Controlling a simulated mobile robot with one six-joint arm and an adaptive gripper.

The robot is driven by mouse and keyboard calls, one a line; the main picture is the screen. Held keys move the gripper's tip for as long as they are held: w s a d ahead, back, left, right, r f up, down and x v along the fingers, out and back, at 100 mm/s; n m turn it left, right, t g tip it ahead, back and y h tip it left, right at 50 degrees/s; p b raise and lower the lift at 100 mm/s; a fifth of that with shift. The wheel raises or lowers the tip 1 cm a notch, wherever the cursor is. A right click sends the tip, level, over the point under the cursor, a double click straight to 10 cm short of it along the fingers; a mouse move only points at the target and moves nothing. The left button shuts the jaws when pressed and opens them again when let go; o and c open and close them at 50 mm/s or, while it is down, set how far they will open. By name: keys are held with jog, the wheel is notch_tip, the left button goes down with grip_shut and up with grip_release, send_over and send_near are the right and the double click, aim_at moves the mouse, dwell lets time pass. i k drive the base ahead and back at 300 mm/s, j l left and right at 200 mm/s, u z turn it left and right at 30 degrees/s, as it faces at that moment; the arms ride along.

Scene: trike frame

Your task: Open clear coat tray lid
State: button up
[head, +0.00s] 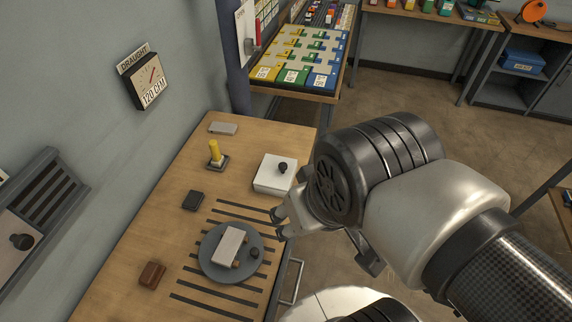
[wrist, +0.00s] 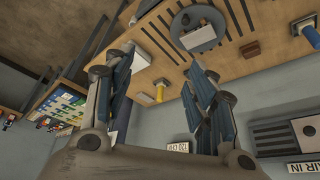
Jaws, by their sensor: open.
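A white square tray with a lid and a dark round knob on top (head: 273,176) sits on the wooden bench, near its right edge; its lid looks shut. I take it to be the clear coat tray, but no label is readable. In the wrist view a white shape, seemingly the same tray (wrist: 116,59), shows partly behind a finger. My gripper (head: 279,224) is open and empty at the bench's right edge, just in front of the tray and apart from it. Its spread fingers also show in the wrist view (wrist: 160,60).
A round grey plate (head: 211,268) carrying a pale block lies over dark slots. A yellow cylinder (head: 214,150) stands on a dark base behind. Small dark (head: 193,201) and brown (head: 152,274) blocks lie left. A drawer handle (head: 292,282) sticks out at the bench's front.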

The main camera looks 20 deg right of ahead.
aim_at(274, 172)
jog(key=z, duration=0.25)
jog(key=i+l+u, duration=0.55)
jog(key=l, duration=0.2)
jog(key=i+l+u, duration=0.1)
jog(key=l+u, duration=0.15)
jog(key=l, duration=0.15)
